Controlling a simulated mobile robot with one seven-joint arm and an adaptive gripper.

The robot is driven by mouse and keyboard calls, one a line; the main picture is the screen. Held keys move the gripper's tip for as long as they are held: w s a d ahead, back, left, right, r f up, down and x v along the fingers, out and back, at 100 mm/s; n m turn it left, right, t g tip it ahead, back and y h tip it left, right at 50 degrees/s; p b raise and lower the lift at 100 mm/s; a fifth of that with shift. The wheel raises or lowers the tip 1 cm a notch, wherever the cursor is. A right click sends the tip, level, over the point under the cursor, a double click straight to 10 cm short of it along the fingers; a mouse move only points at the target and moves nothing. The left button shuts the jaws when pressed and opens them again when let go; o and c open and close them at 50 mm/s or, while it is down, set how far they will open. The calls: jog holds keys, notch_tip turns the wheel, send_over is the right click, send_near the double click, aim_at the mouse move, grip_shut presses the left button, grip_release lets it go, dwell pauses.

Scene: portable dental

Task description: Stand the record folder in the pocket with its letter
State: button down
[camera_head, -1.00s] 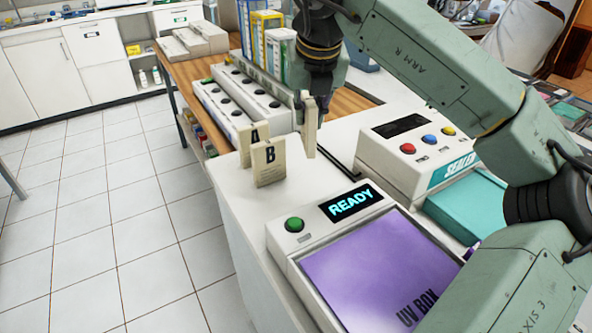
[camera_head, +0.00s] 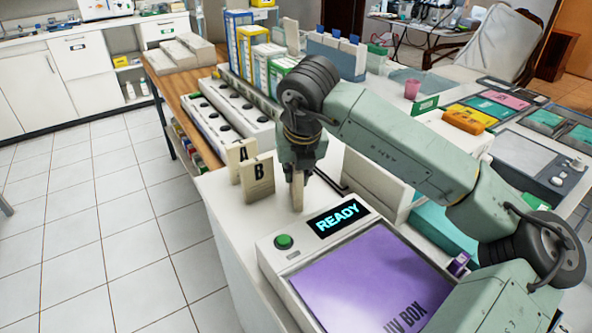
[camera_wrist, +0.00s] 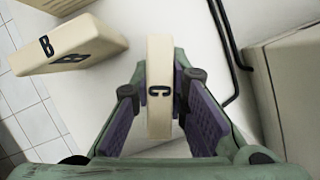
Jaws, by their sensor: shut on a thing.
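A cream, slim folder marked C (camera_wrist: 159,85) is between the purple pads of my gripper (camera_wrist: 160,110) in the wrist view. In the head view, my gripper (camera_head: 299,172) points down with the folder (camera_head: 297,190) below it, over the white counter behind the UV box. Whether the folder touches the counter is unclear. Two cream upright pieces marked A (camera_head: 241,155) and B (camera_head: 258,178) stand to the left; B also shows at the upper left of the wrist view (camera_wrist: 75,50). I cannot make out a pocket marked C.
The UV box (camera_head: 370,275) with a READY display is in front. A white device (camera_head: 378,172) is partly hidden behind my arm. A blue rack with tabs (camera_head: 338,58), binders (camera_head: 250,50) and a row of black-holed holders (camera_head: 232,115) stand behind.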

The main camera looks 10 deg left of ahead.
jog(key=shift+f, duration=0.2)
jog(key=c, duration=1.6)
grip_release()
jog(key=shift+o, duration=0.2)
jog(key=shift+r, duration=0.2)
